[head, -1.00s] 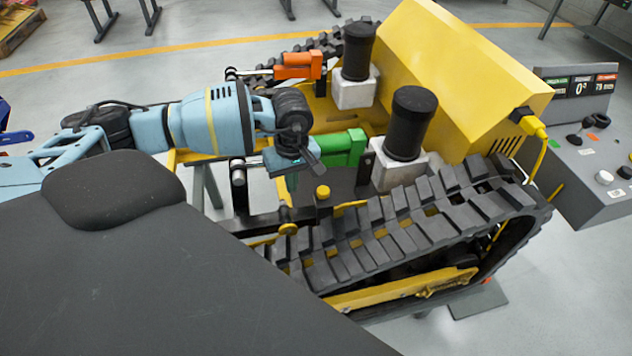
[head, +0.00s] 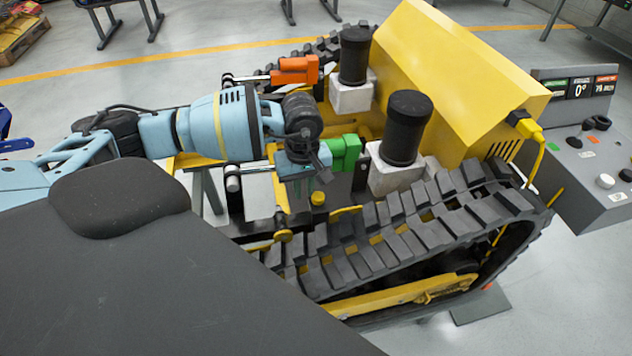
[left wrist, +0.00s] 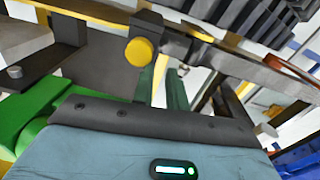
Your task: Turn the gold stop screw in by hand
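The gold stop screw (head: 318,198) shows as a small round gold cap on a dark bracket beside the near track. In the left wrist view the gold cap (left wrist: 140,50) stands out from a black block, ahead and slightly left of the fingers. My left gripper (head: 296,192) hangs just left of the screw, close to the green actuator (head: 345,148). In the left wrist view its two green fingers (left wrist: 161,88) are a little apart, with nothing seen between them. They look clear of the cap. My right gripper is not in view.
A second gold knob (head: 283,236) sits lower left on the frame. The near rubber track (head: 410,235), black cylinders on pale blocks and the yellow housing (head: 470,75) crowd the right. An orange actuator (head: 295,70) lies behind. A grey console (head: 590,150) stands far right.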

